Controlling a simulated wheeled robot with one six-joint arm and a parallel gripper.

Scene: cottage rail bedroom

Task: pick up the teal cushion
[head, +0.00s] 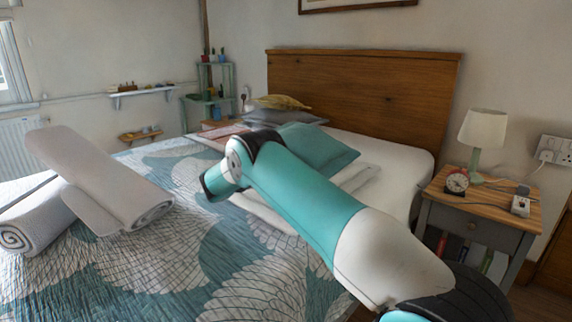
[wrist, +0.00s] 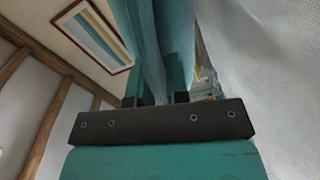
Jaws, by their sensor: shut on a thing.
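The teal cushion (head: 322,146) is on the bed near the headboard, tilted, with its left part hidden behind my arm. In the wrist view, teal fabric of the cushion (wrist: 150,50) rises between my gripper's fingers. My gripper (wrist: 156,98) is shut on the cushion. In the head view the fingers are hidden behind my arm. I cannot tell whether the cushion is clear of the bedding.
Grey and yellow cushions (head: 278,104) lie beyond the teal one. A rolled light blanket (head: 100,180) lies on the bed at left. A nightstand (head: 478,218) with a lamp (head: 482,132) and a clock (head: 456,182) stands at right. The wooden headboard (head: 370,90) bounds the bed behind.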

